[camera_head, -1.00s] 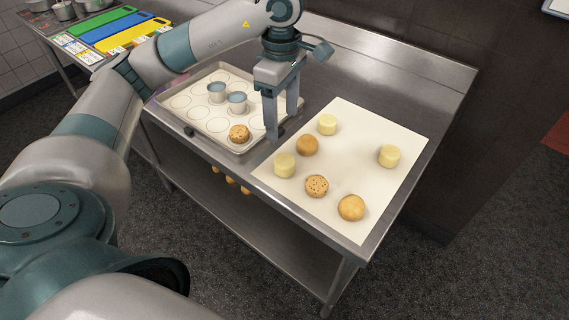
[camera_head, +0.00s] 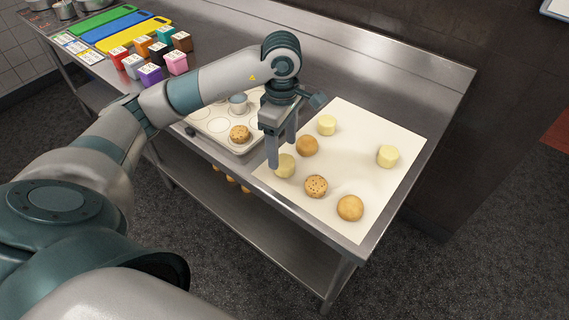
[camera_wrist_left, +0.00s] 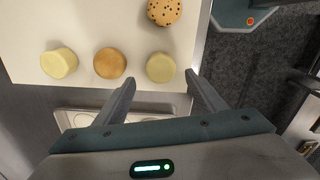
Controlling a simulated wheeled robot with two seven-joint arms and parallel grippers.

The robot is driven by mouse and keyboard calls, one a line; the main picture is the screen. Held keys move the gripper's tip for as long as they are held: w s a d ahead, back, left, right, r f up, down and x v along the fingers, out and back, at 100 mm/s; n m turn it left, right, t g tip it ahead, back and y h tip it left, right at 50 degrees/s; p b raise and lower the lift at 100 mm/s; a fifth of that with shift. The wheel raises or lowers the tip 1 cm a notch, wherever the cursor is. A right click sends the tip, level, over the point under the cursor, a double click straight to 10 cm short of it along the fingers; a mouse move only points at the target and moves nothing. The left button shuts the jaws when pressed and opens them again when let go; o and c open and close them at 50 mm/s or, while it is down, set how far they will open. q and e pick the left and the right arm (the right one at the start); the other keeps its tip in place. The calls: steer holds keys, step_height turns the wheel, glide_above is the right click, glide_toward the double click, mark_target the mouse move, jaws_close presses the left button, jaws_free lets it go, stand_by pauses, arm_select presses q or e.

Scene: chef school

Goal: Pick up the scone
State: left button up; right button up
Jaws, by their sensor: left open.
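Several round baked pieces lie spread on a white sheet (camera_head: 360,190): plain pale ones, golden ones and a dark-speckled one (camera_head: 316,186). I cannot tell which of them the task calls the scone. My left gripper (camera_head: 282,153) points down, open and empty, at the sheet's left edge. A pale piece (camera_head: 285,168) is right by its fingers, partly hidden by them in the head view. In the left wrist view, that pale piece (camera_wrist_left: 160,67) sits just ahead of the gap between the open fingertips (camera_wrist_left: 160,77). My right gripper is not in view.
A tray (camera_head: 213,140) with round marks, a speckled piece (camera_head: 240,134) and a metal cup (camera_head: 238,102) stands left of the sheet, partly behind my arm. Coloured boxes (camera_head: 150,75) and cutting boards (camera_head: 120,30) are farther left.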

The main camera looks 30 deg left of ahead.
mark_target(285, 160)
arm_select(q)
steer(key=shift+f, duration=0.1)
steer(key=shift+d+f+p, duration=0.15)
steer(key=shift+f+p, duration=0.25)
steer(key=shift+p, duration=0.05)
steer(key=f+p, duration=0.2)
steer(key=f, duration=0.1)
steer(key=shift+s+d+f, duration=0.1)
steer(key=shift+d+f, duration=0.1)
steer(key=shift+f, duration=0.4)
steer(key=c, duration=1.1)
